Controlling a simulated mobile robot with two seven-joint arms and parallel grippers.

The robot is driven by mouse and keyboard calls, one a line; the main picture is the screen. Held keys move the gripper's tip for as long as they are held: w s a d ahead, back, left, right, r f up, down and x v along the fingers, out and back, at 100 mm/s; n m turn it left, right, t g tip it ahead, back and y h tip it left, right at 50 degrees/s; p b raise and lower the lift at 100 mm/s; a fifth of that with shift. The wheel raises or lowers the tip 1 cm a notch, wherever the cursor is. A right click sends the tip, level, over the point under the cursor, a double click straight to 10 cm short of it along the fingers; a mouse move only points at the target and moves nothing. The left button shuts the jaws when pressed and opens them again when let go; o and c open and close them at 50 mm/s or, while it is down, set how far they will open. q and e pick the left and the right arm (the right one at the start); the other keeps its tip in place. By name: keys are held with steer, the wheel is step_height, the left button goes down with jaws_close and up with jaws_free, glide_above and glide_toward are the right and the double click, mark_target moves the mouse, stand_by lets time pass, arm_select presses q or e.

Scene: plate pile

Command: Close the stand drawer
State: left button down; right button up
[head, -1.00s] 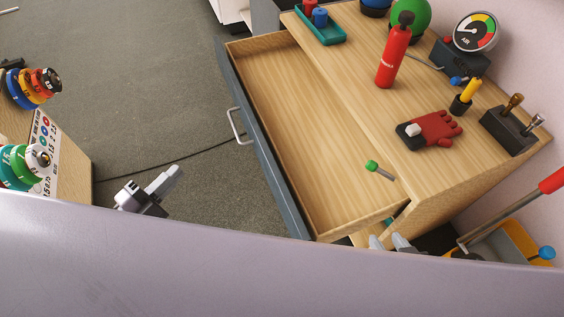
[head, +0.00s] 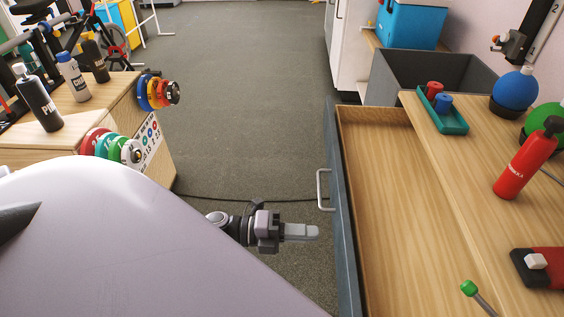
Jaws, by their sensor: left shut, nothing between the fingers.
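The stand drawer (head: 400,215) is pulled out on the right, and its wooden inside looks empty. Its dark blue-grey front (head: 343,230) faces left and carries a pale bar handle (head: 321,189). My left gripper (head: 316,231) is shut and empty, to the left of the drawer front and a little below the handle in the picture. It points right at the front; a small gap seems to lie between them. The stand's wooden top (head: 468,190) is right of the drawer. My right gripper is out of view.
A wooden cabinet (head: 165,170) with coloured discs stands left. Grey floor (head: 250,90) lies open between; a dark cable crosses it.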

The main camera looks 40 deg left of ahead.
mark_target(342, 235)
arm_select(q)
steer(key=x, duration=0.4)
steer(key=shift+w+d, duration=0.3)
steer(key=shift+d, duration=0.05)
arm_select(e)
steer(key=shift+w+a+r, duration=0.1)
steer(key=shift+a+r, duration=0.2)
arm_select(q)
steer(key=shift+w+d, duration=0.25)
steer(key=shift+d, duration=0.05)
steer(key=b+x, duration=0.7)
steer(key=x, duration=1.9)
steer(key=shift+r+b, duration=0.2)
steer(key=shift+b, duration=0.1)
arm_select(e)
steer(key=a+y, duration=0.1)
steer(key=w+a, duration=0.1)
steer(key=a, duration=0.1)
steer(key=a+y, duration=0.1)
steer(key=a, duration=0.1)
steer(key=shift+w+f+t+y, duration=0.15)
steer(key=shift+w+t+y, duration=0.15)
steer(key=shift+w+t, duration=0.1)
